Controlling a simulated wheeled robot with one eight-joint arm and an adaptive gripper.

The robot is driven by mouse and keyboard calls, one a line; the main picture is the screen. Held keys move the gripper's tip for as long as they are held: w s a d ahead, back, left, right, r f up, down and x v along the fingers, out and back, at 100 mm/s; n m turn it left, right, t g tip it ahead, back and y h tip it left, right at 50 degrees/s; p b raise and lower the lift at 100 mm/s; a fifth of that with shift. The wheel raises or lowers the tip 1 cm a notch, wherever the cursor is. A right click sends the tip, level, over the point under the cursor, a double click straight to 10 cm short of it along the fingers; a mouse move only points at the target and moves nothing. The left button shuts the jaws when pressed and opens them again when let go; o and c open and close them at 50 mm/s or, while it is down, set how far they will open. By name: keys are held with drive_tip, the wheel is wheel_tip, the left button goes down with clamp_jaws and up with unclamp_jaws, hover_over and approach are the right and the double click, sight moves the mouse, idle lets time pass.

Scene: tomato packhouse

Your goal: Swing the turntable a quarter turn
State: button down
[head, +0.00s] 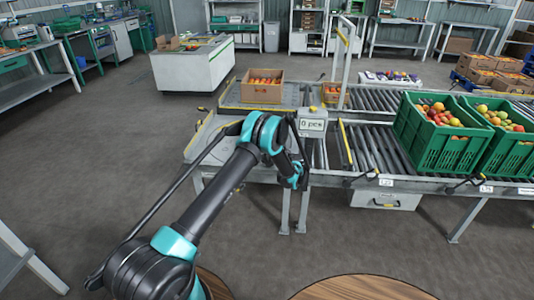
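A grey square-edged station with a pale rounded plate (207,134) forms the front left end of the roller line. It looks like the turntable, and my arm covers part of it. A yellow-tipped lever (203,109) shows at its left rim. My arm reaches up from the bottom left and bends down at the line's front edge. The end of my arm, where my gripper (298,178) is, shows small and dark at that edge, right of the plate. I cannot make out its fingers or whether it touches anything.
A cardboard box of tomatoes (262,89) stands on the back lane. A small display (312,122) reads "0 pcs". Green crates of tomatoes (437,139) stand on the rollers at right. A yellow-edged post (344,60) rises behind the display. The floor at left is open.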

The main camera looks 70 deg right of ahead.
drive_tip(key=shift+d, duration=0.25)
idle(0.3)
drive_tip(key=c, duration=1.6)
unclamp_jaws()
drive_tip(key=shift+f, duration=0.1)
drive_tip(key=shift+s, duration=0.15)
drive_tip(key=v, duration=1.2)
drive_tip(key=shift+d, duration=0.1)
drive_tip(key=shift+f, duration=0.1)
